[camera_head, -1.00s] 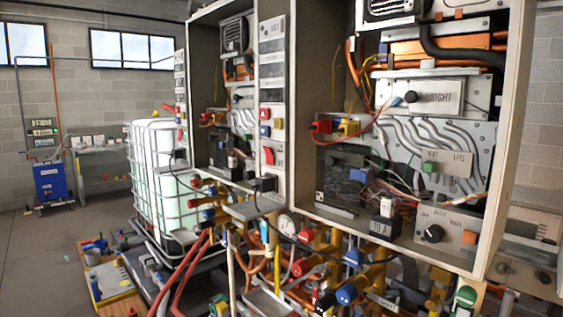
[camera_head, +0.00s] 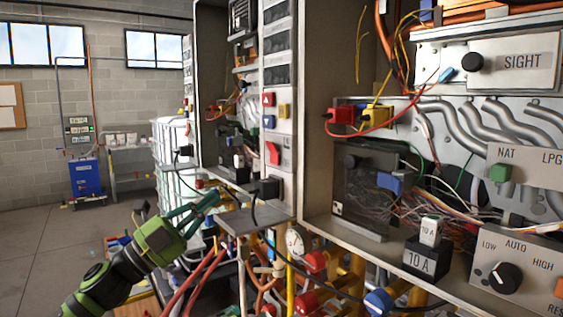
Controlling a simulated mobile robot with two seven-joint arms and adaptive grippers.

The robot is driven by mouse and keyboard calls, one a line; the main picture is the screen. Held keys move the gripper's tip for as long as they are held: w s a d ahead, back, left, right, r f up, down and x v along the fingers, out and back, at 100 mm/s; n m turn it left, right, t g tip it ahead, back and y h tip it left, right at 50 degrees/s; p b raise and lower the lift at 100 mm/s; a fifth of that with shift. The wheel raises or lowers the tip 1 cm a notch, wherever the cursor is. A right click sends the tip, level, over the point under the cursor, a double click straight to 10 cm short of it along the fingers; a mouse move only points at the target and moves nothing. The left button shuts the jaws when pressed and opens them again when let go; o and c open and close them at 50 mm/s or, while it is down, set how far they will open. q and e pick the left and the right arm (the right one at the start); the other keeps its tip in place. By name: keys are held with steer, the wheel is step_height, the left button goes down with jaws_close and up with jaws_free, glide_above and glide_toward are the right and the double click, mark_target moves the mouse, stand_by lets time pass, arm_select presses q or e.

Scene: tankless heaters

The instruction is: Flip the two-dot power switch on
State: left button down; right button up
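My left gripper (camera_head: 208,200) comes in from the lower left on a green and black arm. Its teal fingers point up and right toward the narrow panel between the two heater cabinets. They are in front of the left cabinet's lower edge, and I cannot tell how far apart the tips are. A red rocker switch (camera_head: 272,153) sits low on that panel, right of and above the gripper, with clear space between them. Dot marks are too small to read, so I cannot tell whether this is the two-dot switch. My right gripper is out of view.
Above the red rocker are a red button (camera_head: 268,99), a yellow button (camera_head: 284,111) and a blue button (camera_head: 268,121). A black plug (camera_head: 267,188) with a cable sits below, near a grey ledge (camera_head: 250,220). Pipes and a gauge (camera_head: 295,241) crowd underneath. Open floor lies left.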

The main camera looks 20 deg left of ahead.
arm_select(q)
steer(key=shift+s+d+r, duration=0.15)
steer(key=shift+s+r, duration=0.15)
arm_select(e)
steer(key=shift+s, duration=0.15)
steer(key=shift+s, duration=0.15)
arm_select(q)
steer(key=p, duration=0.9)
glide_toward(272, 149)
steer(key=x, duration=0.6)
steer(key=shift+s+r, duration=0.15)
steer(key=shift+r, duration=0.1)
steer(key=shift+w+d+r+p, duration=0.15)
steer(key=shift+w+p, duration=0.15)
steer(key=shift+w, duration=0.3)
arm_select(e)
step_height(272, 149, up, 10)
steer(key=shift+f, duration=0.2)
